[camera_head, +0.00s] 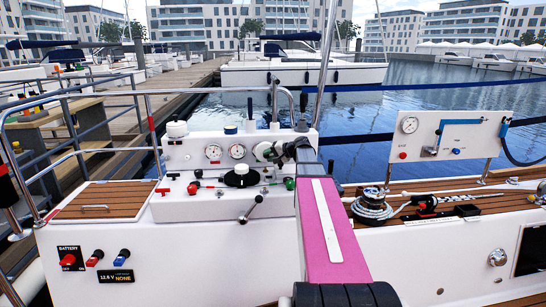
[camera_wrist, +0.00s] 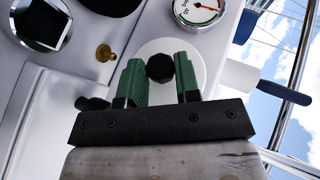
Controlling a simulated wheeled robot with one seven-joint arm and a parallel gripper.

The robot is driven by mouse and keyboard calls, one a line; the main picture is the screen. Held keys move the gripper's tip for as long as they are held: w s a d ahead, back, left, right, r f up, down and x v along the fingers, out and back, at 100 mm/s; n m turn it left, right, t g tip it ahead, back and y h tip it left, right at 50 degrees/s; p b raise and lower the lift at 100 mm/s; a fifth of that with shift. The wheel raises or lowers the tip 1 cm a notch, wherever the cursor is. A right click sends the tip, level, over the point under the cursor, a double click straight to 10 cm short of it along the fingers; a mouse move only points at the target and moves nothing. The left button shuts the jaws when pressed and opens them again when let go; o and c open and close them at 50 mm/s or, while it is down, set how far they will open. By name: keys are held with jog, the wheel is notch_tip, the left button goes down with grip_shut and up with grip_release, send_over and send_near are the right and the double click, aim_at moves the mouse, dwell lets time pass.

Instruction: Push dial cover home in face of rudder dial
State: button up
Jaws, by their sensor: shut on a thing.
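The dial cover appears as a white disc (camera_wrist: 157,46) with a black knob (camera_wrist: 160,67) at its centre in the wrist view. My gripper (camera_wrist: 160,78) has its green fingers on either side of that knob and is shut on it. In the head view my gripper (camera_head: 275,152) is at the right part of the white console's upright face, with the pale round cover (camera_head: 258,151) at its tips. The rudder dial's face is not clearly seen; the cover and gripper hide what lies behind. I cannot tell whether the cover touches or sits in it.
Two round gauges (camera_head: 214,152) (camera_head: 237,151) sit left of my gripper. Below are a black knob on a white base (camera_head: 241,175), small red and green knobs and a lever (camera_head: 251,209). A steel rail (camera_head: 283,92) rises close behind. A brass fitting (camera_wrist: 105,53) shows near my fingers.

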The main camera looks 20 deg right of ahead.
jog(key=shift+w+a, duration=0.45)
jog(key=shift+a, duration=1.8)
jog(key=shift+w+a, duration=0.45)
jog(key=shift+a, duration=1.75)
jog(key=shift+w+a, duration=0.45)
jog(key=shift+a, duration=1.8)
jog(key=shift+w+d, duration=0.15)
jog(key=shift+w, duration=0.65)
jog(key=shift+w+d, duration=0.15)
jog(key=shift+w, duration=0.6)
jog(key=o, duration=1)
jog(key=v, duration=1.1)
jog(key=shift+w, duration=0.1)
